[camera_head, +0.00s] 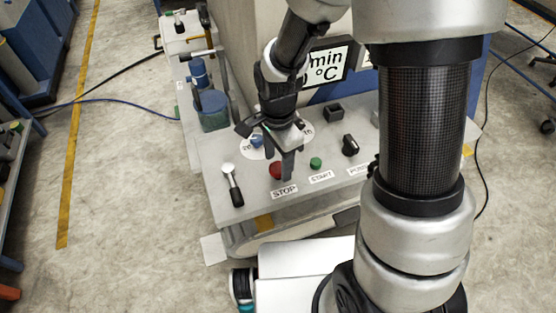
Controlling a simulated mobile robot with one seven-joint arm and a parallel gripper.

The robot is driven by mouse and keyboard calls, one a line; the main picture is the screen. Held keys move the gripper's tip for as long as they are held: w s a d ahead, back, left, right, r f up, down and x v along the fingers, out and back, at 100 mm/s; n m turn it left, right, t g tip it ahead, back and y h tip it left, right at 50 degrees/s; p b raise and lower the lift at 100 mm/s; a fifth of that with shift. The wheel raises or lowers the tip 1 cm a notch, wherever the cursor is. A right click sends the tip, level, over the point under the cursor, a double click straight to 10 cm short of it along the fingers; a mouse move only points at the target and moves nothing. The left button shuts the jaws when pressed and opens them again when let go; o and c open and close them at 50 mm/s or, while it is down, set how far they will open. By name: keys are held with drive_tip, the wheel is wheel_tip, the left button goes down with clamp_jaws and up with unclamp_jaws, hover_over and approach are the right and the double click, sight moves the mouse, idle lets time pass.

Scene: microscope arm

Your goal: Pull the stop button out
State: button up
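The red stop button (275,170) sits on the grey control panel (225,207), just behind the label reading STOP (284,191). My gripper (282,172) points down at the panel right at the button. Its dark fingers cover the right part of the button, and red shows at their left. I cannot tell whether the fingers touch the button or stand around it, nor how wide they are apart.
A green start button (315,163) and a black rotary knob (350,145) are to the right. A lever with a black handle (235,191) is to the left. A blue knob (257,141) on a white dial lies behind my gripper. A display (329,66) stands at the back.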

sight(278, 167)
wheel_tip(278, 167, up, 17)
drive_tip(key=p, duration=0.1)
drive_tip(key=shift+r, duration=0.2)
idle(0.5)
drive_tip(key=s+d+r+n+t+p, duration=0.1)
drive_tip(key=s+d+r+n+t, duration=0.4)
drive_tip(key=s+d+r+n, duration=0.5)
drive_tip(key=n, duration=0.2)
drive_tip(key=shift+s+d+r+n+t, duration=0.25)
drive_tip(key=shift+d+r+n+t, duration=0.05)
drive_tip(key=shift+r, duration=0.05)
drive_tip(key=shift+d, duration=0.1)
idle(1.2)
